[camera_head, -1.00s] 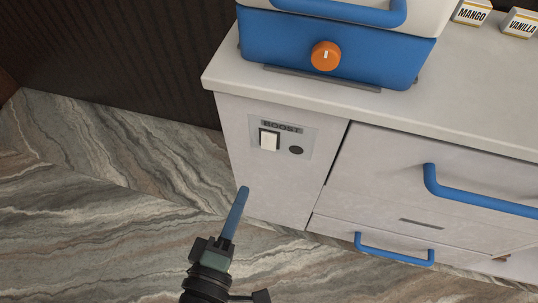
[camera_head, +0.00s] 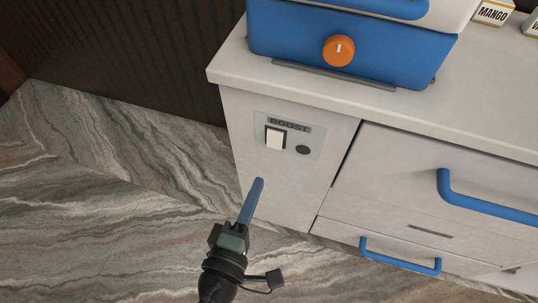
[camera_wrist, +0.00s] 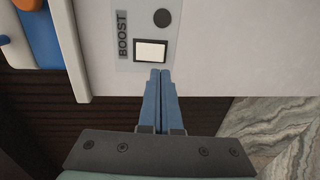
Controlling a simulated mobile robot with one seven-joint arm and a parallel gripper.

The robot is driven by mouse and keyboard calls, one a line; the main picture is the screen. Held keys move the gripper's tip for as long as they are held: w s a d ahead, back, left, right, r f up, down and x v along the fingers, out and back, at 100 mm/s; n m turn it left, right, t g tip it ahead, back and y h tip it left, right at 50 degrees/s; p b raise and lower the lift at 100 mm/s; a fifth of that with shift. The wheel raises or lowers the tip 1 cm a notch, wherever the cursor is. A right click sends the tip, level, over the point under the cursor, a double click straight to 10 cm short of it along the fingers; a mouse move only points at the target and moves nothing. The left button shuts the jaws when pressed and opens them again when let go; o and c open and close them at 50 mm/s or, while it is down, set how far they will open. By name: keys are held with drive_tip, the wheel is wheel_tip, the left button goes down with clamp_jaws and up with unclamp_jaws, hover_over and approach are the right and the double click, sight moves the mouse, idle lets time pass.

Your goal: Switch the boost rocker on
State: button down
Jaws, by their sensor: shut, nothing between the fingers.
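The boost rocker (camera_head: 275,138) is a cream-white switch in a dark frame on a grey plate labelled BOOST, on the cabinet's front face. A dark round spot (camera_head: 303,150) sits to its right on the same plate. In the wrist view the rocker (camera_wrist: 150,51) lies just beyond the fingertips. My gripper (camera_head: 259,182) has blue fingers, shut together and empty, with tips below the rocker in the head view. In the wrist view the tips (camera_wrist: 160,73) appear close to the rocker's edge; I cannot tell whether they touch.
A blue appliance (camera_head: 340,45) with an orange knob (camera_head: 339,50) stands on the pale counter (camera_head: 236,66). Drawers with blue handles (camera_head: 400,254) are to the right. MANGO (camera_head: 492,13) and another box stand at the back right. Open marble-patterned floor (camera_head: 110,190) lies to the left.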

sight(274, 147)
drive_tip(key=x, duration=0.8)
drive_tip(key=shift+w, duration=0.3)
drive_tip(key=shift+f+b, duration=0.2)
drive_tip(key=shift+b, duration=0.4)
drive_tip(key=shift+w+d+f+b, duration=0.1)
drive_tip(key=shift+w+f+b, duration=0.05)
drive_tip(key=shift+b, duration=0.35)
drive_tip(key=shift+r, duration=0.25)
